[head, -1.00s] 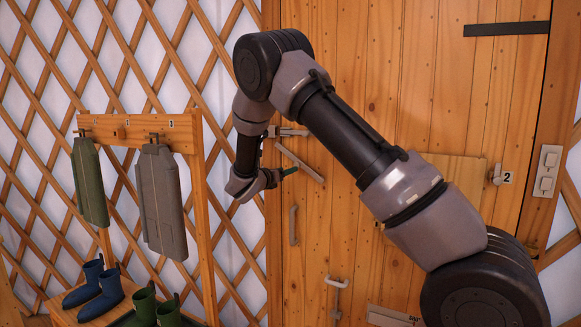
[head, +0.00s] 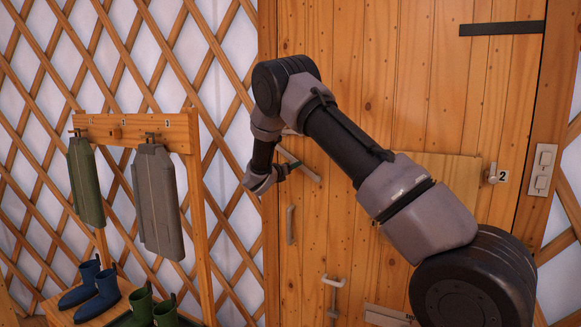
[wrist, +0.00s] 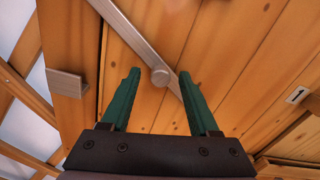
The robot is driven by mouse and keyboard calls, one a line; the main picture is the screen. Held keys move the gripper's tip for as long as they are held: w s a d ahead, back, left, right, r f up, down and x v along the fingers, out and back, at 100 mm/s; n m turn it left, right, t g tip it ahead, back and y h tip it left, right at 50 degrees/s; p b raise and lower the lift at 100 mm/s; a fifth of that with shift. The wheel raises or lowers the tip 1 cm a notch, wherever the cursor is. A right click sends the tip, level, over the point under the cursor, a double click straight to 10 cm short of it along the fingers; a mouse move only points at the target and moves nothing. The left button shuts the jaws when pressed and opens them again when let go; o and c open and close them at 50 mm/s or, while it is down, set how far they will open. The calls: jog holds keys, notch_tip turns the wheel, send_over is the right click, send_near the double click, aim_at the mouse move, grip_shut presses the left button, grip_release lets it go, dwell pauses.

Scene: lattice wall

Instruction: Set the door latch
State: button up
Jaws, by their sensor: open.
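The door latch is a flat grey metal bar on the plank door. In the head view the bar (head: 308,172) slants down to the right, partly hidden by my arm. A grey metal bracket (wrist: 66,83) sits on the post to the left, apart from the bar.
A vertical handle (head: 290,225) and a lower metal fitting (head: 335,285) are on the door (head: 400,120). A latch marked 2 (head: 494,174) and a switch plate (head: 541,170) are at the right. A rack with coats (head: 157,200) and boots (head: 90,288) stands at the left.

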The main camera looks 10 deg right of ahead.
grip_shut()
dwell(1.4)
